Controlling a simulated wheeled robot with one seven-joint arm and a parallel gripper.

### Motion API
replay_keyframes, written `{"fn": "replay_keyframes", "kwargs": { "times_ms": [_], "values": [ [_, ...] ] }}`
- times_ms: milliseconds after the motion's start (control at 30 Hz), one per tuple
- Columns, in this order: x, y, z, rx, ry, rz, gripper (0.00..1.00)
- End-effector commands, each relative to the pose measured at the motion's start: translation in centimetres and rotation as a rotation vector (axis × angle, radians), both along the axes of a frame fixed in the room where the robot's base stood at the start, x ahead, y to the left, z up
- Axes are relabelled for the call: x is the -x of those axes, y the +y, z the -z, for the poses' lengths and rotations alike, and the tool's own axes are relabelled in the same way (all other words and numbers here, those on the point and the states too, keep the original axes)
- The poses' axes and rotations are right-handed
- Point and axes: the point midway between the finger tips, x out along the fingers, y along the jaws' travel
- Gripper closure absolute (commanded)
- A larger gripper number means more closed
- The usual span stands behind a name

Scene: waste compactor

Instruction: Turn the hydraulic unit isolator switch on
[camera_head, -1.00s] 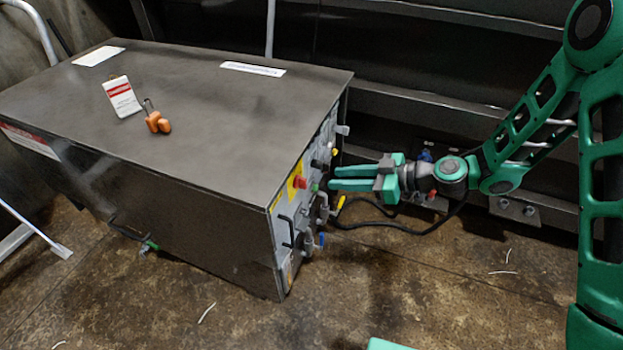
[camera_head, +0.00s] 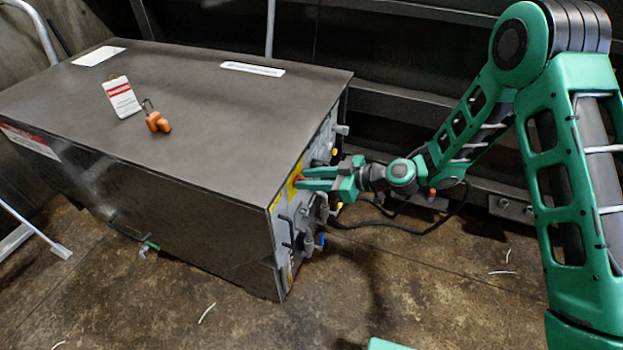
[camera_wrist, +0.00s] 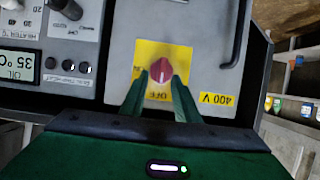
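The isolator switch is a red knob (camera_wrist: 162,71) on a yellow plate (camera_wrist: 163,52) on the end panel of the grey cabinet. In the wrist view its long axis runs about up and down, and the word OFF reads upside down below it. My gripper (camera_wrist: 161,76) is open, with one green finger on each side of the knob; a small gap seems to show, and contact is unclear. In the head view my gripper (camera_head: 301,179) is at the panel and its fingers mostly cover the knob.
The cabinet top (camera_head: 210,110) holds a white-and-red tag (camera_head: 121,97) and an orange padlock (camera_head: 157,122). A black handle (camera_wrist: 238,35) is right of the switch in the wrist view. A temperature display (camera_wrist: 18,66) is at left. A black cable (camera_head: 400,232) hangs beside the panel.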

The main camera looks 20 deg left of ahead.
Motion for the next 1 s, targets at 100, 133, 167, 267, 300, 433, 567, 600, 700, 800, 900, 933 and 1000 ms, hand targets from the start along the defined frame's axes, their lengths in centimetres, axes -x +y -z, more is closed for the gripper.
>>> {"fn": "replay_keyframes", "kwargs": {
  "times_ms": [100, 133, 167, 267, 300, 433, 567, 600, 700, 800, 900, 933, 1000],
  "values": [
    [0.0, 0.0, 0.0, 0.000, 0.000, 0.000, 0.81],
    [0.0, 0.0, 0.0, 0.000, 0.000, 0.000, 0.88],
    [0.0, 0.0, 0.0, 0.000, 0.000, 0.000, 0.95],
    [0.0, 0.0, 0.0, 0.000, -0.001, 0.000, 1.00],
    [0.0, 0.0, 0.0, 0.000, -0.001, 0.000, 1.00],
    [0.0, 0.0, 0.0, 0.000, 0.001, 0.000, 1.00],
    [-0.1, 0.0, 0.0, -0.001, 0.016, -0.001, 1.00],
    [-0.2, 0.0, 0.0, -0.002, 0.026, 0.000, 1.00],
    [-0.3, 0.0, 0.0, -0.006, 0.064, 0.001, 1.00],
    [-0.5, 0.0, 0.0, -0.010, 0.120, 0.001, 1.00],
    [-0.7, 0.0, 0.0, -0.017, 0.197, 0.002, 1.00],
    [-0.9, -0.1, 0.1, -0.020, 0.222, 0.003, 1.00],
    [-1.0, -0.1, 0.1, -0.025, 0.285, 0.003, 1.00]
  ]
}}
